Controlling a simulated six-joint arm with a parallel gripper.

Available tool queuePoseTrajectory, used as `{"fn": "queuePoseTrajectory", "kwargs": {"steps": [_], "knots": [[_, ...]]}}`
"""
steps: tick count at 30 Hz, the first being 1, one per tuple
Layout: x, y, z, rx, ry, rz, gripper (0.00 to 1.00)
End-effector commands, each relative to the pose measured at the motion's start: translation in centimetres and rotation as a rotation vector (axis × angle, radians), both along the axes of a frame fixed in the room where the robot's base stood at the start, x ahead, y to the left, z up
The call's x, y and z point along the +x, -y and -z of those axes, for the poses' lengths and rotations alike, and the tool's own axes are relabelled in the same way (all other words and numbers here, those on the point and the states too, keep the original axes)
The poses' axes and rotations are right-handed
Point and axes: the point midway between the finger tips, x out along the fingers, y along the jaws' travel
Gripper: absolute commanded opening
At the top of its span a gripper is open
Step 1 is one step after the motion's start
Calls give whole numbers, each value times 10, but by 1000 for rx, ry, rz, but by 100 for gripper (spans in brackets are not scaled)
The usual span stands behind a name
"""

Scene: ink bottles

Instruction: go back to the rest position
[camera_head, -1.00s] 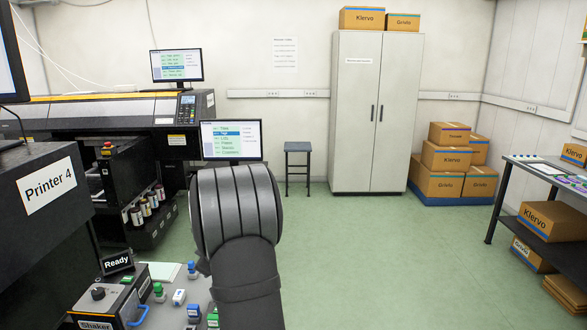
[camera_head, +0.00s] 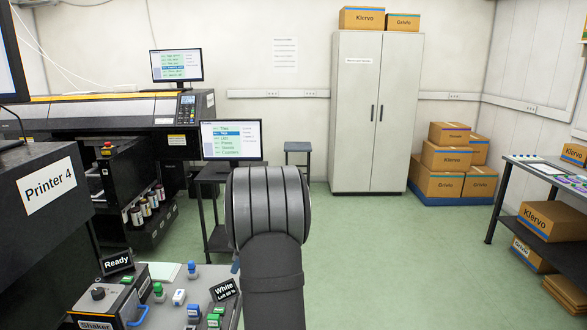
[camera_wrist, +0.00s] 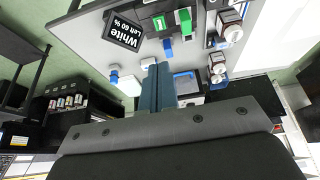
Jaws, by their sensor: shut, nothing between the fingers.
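My gripper (camera_wrist: 157,88) shows in the wrist view as two blue-grey fingers, shut together and empty, in front of the grey worktop (camera_wrist: 80,42). In the head view my arm hides nearly all of it. The worktop (camera_head: 205,290) there holds small bottles with blue caps (camera_head: 192,270) and a green cap (camera_head: 158,290). A black sign reading White (camera_head: 224,290) stands beside my arm; it also shows upside down in the wrist view (camera_wrist: 122,31). I cannot tell the gap between the fingertips and the items behind them.
The shaker (camera_head: 98,305) and Ready sign (camera_head: 117,262) are at the lower left, below Printer 4 (camera_head: 45,190). A monitor (camera_head: 231,140) stands behind my arm. Open green floor (camera_head: 400,270) lies to the right, before a cabinet (camera_head: 376,110) and a side table (camera_head: 545,180).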

Motion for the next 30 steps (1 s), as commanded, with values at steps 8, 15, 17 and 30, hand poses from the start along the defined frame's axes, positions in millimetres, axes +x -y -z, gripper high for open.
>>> {"fn": "queuePoseTrajectory", "kwargs": {"steps": [8, 15, 17, 30], "knots": [[-2, -10, 37, -14, -17, -3, 0], [-1, -16, 49, -13, -14, -3, 0], [-1, -16, 49, -13, -13, -2, 0], [-1, -16, 49, -13, -13, -2, 0]]}}
